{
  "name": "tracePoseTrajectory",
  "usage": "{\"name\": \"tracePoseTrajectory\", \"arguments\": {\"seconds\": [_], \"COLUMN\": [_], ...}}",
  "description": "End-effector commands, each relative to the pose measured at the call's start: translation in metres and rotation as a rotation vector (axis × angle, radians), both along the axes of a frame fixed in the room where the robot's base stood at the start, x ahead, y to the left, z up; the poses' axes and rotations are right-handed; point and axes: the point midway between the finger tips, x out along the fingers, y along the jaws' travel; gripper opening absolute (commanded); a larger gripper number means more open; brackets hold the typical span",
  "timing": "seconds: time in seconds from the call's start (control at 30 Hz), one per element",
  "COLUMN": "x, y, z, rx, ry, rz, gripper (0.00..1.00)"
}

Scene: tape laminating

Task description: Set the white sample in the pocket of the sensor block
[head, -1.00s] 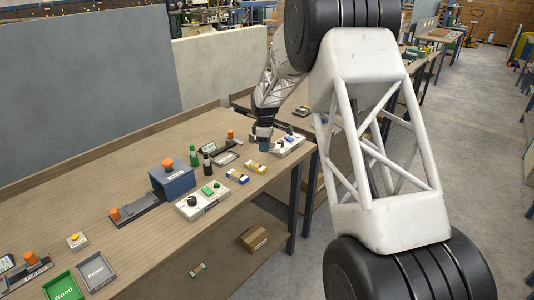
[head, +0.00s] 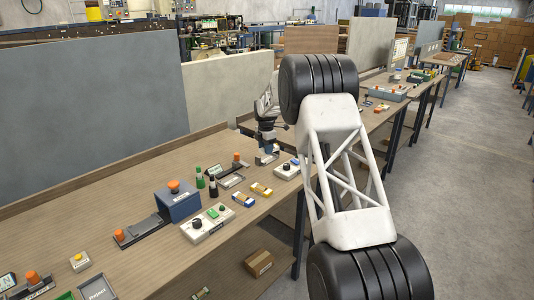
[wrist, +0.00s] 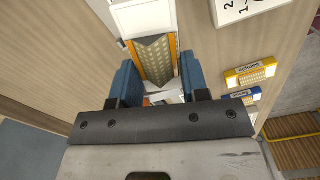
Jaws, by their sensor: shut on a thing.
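My gripper (head: 267,152) is over the back part of the near table, beyond a white control box. In the wrist view its blue fingers (wrist: 162,82) are closed in on a small white piece (wrist: 165,90), apparently the white sample, seen only in part. A grey block with a V-shaped notch and orange side strips (wrist: 155,60) shows between and just beyond the fingers. A white-framed part (wrist: 144,18) adjoins its far end. This may be the sensor block; the pocket cannot be made out. I cannot tell whether the sample touches it.
The white control box (head: 287,170) is close to my gripper; its corner also shows in the wrist view (wrist: 235,8). A yellow carton (wrist: 250,76) and a blue carton (wrist: 243,97) lie to the right. Two bottles (head: 200,178) stand to the left. The front table edge is near.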

Motion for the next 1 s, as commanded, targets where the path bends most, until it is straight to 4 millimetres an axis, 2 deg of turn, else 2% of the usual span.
{"name": "tracePoseTrajectory", "arguments": {"seconds": [0.2, 0.4, 1.0], "x": [0.027, 0.041, 0.046], "y": [0.002, 0.003, 0.004], "z": [-0.001, -0.001, -0.002], "rx": [0.0, 0.0, 0.0], "ry": [-0.001, -0.001, 0.0], "rz": [0.145, 0.231, 0.263], "gripper": [0.18, 0.18, 0.18]}}
